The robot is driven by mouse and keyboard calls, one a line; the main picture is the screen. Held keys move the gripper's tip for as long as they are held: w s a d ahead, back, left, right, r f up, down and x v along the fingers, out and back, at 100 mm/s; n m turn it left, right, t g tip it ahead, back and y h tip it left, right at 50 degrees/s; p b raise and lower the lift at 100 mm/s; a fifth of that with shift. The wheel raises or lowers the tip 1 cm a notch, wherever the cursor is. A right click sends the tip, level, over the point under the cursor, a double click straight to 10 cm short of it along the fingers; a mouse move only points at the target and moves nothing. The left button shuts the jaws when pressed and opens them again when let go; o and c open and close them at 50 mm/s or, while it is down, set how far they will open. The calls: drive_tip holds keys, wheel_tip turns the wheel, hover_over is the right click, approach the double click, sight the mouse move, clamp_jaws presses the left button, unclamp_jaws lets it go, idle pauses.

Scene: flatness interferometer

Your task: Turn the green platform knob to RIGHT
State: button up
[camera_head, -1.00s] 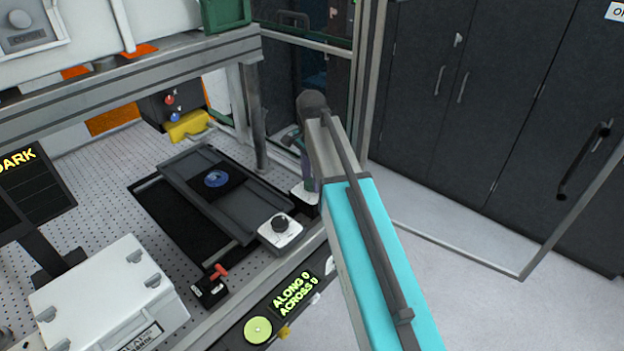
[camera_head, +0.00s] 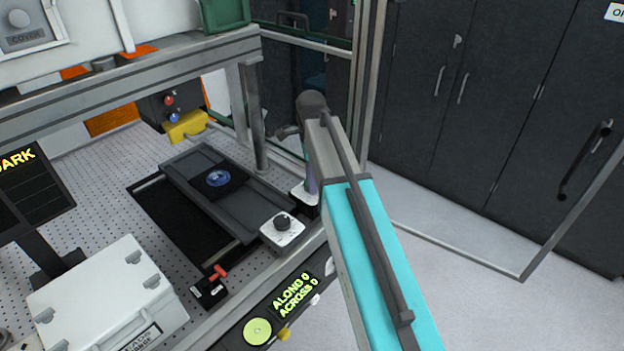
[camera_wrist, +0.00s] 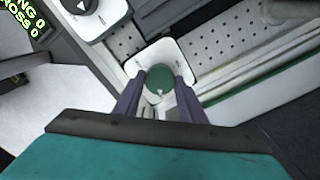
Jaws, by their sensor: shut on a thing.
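The green platform knob (camera_wrist: 159,79) sits on a white plate (camera_wrist: 172,55) in the wrist view. My gripper (camera_wrist: 158,88) is shut on the knob, one purple finger on each side. A small pale mark shows on the knob's side nearest my wrist; I cannot read any labels there. In the head view my gripper (camera_head: 311,180) reaches down to the white plate, and my arm hides the knob. The dark grey platform (camera_head: 240,211) carries a blue disc (camera_head: 218,178) and lies left of my gripper.
A black knob on a white plate (camera_head: 295,236) stands close by, left of my gripper. A display (camera_head: 295,296) reads ALONG 0, ACROSS 0. A red-handled lever (camera_head: 219,271), a white case (camera_head: 100,290) and a metal post (camera_head: 257,125) stand around. Open floor lies right.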

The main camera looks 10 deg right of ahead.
drive_tip(key=shift+w+r, duration=0.15)
drive_tip(key=o, duration=1)
drive_tip(key=shift+o, duration=0.3)
wheel_tip(320, 180, up, 14)
drive_tip(key=b, duration=0.4)
drive_tip(key=shift+f, duration=0.2)
